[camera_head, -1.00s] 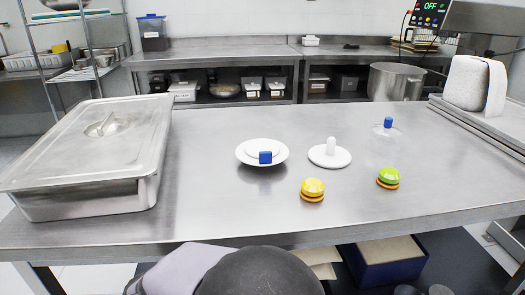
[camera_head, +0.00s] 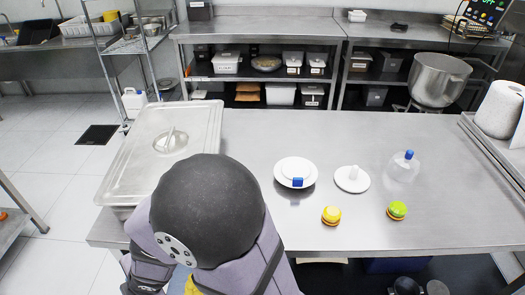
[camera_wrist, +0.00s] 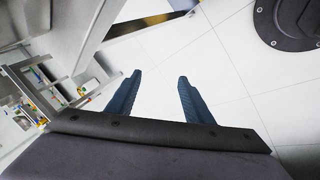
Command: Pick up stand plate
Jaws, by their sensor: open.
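In the head view, a white plate on a small round disc (camera_head: 354,180) with an upright white peg at its middle lies on the steel table. Left of it is a wider white plate (camera_head: 296,169) with a blue block (camera_head: 297,181) at its front edge. I cannot tell for certain which is the stand plate; the pegged disc looks most like it. My gripper (camera_wrist: 159,76) shows in the wrist view with two blue fingers apart and nothing between them. It points at the tiled floor, away from both plates. In the head view my arm hides the gripper.
A lidded steel pan (camera_head: 195,120) stands at the table's left. A yellow burger-like piece (camera_head: 331,215), a green one (camera_head: 397,210) and a clear blue-capped jar (camera_head: 403,166) stand near the plates. The steel table (camera_head: 260,140) is clear behind the plates.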

